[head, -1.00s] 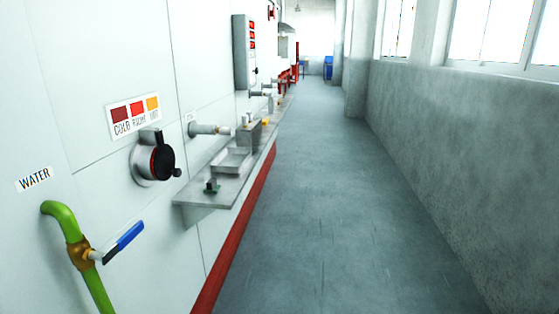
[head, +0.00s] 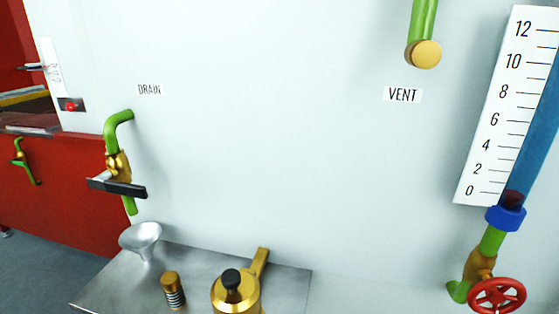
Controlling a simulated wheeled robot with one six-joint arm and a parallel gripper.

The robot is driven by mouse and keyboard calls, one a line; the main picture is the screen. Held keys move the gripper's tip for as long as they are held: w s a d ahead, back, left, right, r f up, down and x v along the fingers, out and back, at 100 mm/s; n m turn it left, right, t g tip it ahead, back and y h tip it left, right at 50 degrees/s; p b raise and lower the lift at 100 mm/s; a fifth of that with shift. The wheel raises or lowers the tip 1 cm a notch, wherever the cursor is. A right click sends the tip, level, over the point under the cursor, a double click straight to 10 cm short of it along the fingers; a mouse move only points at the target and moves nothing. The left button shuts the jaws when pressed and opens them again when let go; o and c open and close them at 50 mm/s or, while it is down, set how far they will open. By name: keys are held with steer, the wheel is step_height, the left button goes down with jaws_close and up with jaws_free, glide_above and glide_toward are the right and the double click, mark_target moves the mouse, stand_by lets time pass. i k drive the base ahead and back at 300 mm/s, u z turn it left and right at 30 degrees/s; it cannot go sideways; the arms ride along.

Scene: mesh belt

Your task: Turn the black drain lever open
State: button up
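The black drain lever (head: 122,188) sits on a brass valve (head: 117,165) in a green pipe (head: 122,118) at the left of the white panel in the head view. The lever lies nearly level, across the upright pipe. A "DRAIN" label (head: 149,90) is on the panel, up and to the right of the valve. A metal funnel (head: 141,238) stands below the pipe's lower end. My gripper is not in view.
A metal shelf (head: 290,280) below holds a brass fitting (head: 172,290) and a brass piece with a black knob (head: 232,280). A red handwheel (head: 497,295) and a scale (head: 500,110) are at the right. A capped green vent pipe (head: 423,53) hangs above. Floor shows at lower left (head: 40,260).

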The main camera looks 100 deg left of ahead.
mark_target(100, 183)
steer(key=u, duration=4.2)
